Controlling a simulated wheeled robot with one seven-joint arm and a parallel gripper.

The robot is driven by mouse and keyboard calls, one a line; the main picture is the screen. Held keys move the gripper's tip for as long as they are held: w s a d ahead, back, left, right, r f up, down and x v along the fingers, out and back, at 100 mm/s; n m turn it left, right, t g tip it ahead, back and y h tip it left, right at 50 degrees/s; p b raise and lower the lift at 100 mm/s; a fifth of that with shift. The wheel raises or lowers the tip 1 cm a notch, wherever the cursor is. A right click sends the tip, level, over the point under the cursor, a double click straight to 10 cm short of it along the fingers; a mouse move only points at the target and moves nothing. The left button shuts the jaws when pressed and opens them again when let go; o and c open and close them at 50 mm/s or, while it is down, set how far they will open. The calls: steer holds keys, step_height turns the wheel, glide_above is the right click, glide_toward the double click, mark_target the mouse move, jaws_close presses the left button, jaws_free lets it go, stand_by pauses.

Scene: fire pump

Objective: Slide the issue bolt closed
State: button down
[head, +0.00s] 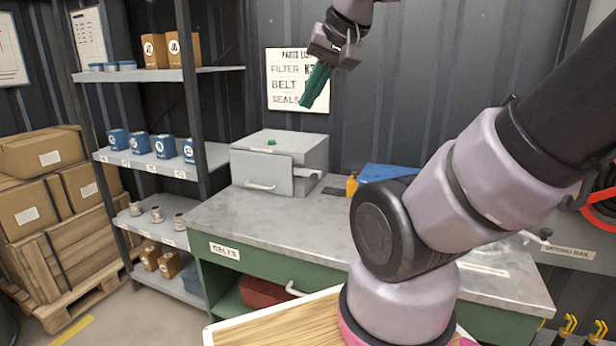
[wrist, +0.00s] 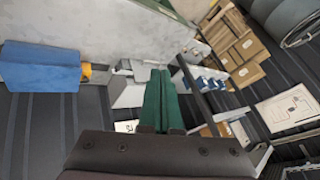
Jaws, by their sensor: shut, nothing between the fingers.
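A grey metal box (head: 272,163) stands on the workbench, with a handle on its front and a small green thing on top. A grey bar-like part (head: 306,173) sticks out at the box's right front; it may be the issue bolt, but I cannot tell how far it is slid. My gripper (head: 308,103) has green fingers, pressed together and empty. It is high above the box and apart from it, in front of the wall sign. In the wrist view my gripper (wrist: 160,73) points toward the box (wrist: 128,97), which the fingers partly hide.
The workbench (head: 215,216) has a blue item (head: 388,172) and a yellow bottle (head: 352,185) right of the box. A shelf rack (head: 190,74) with tins and cartons stands left. A parts sign (head: 284,80) hangs behind. My arm hides part of the bench's right side.

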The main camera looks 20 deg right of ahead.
stand_by(0.4)
steer(key=c, duration=1.1)
jaws_free()
steer(key=o, duration=0.5)
steer(key=shift+w+d+f, duration=0.1)
steer(key=shift+w+f, duration=0.05)
steer(key=shift+f, duration=0.05)
steer(key=shift+o, duration=0.3)
steer(key=w+d+f+g+h, duration=0.5)
steer(key=w+d+f+g, duration=0.1)
steer(key=f, duration=0.3)
steer(key=shift+w+f+n+g, duration=0.15)
steer(key=shift+w+n+g, duration=0.25)
steer(key=shift+w, duration=0.15)
steer(key=n+t+h, duration=0.6)
steer(key=n+h, duration=0.2)
steer(key=h, duration=0.6)
glide_toward(312, 178)
steer(key=x, duration=1)
steer(key=shift+w+d, duration=0.15)
steer(key=shift+d, duration=0.2)
